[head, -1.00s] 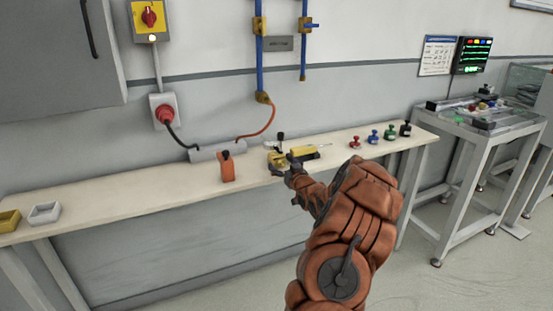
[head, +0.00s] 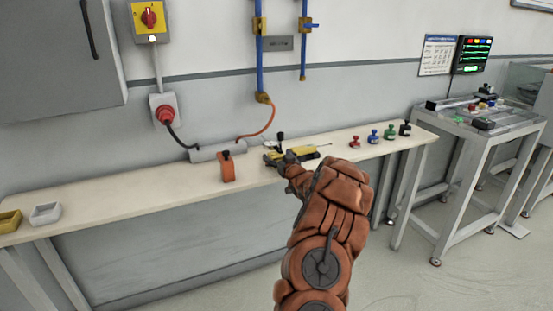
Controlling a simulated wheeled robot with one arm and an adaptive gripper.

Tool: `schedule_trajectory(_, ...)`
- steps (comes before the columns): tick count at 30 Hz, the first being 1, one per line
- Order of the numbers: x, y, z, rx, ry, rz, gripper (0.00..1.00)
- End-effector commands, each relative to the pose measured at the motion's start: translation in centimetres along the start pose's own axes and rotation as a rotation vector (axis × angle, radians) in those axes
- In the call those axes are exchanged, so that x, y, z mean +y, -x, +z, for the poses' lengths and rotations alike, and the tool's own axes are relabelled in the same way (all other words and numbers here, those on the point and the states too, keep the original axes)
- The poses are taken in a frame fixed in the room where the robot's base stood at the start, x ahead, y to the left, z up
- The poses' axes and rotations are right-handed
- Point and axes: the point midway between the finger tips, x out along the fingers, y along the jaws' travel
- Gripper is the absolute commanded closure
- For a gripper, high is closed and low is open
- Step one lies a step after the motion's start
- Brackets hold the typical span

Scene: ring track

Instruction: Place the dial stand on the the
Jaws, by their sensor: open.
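A small item with a dark upright knob (head: 280,137) stands at the back of the long bench, just behind my gripper. It may be the dial stand, but it is too small and partly hidden to be sure. A yellow tool (head: 305,152) with a thin rod lies on the bench beside it. My gripper (head: 277,158) is open, low over the bench at these items. Its fingertips are small and partly merge with the items behind, so contact cannot be told.
An orange block (head: 228,168) stands left of my gripper, before a grey cylinder (head: 205,152). Several coloured stamp-like pieces (head: 373,136) line the bench's right. Yellow (head: 9,220) and white trays (head: 45,213) sit far left. A metal wheeled table (head: 462,125) holds small items.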

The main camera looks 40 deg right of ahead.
Motion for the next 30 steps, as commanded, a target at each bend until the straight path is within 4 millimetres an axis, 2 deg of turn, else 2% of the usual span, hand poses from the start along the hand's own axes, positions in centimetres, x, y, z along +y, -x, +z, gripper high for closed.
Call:
schedule_trajectory(2, 0.02, 0.01, -0.01, 0.000, 0.000, 0.000, 0.12)
schedule_trajectory(27, 0.06, 0.03, -0.02, 0.000, 0.000, 0.001, 1.00)
schedule_trajectory(30, 0.06, 0.03, -0.02, 0.000, 0.000, 0.001, 1.00)
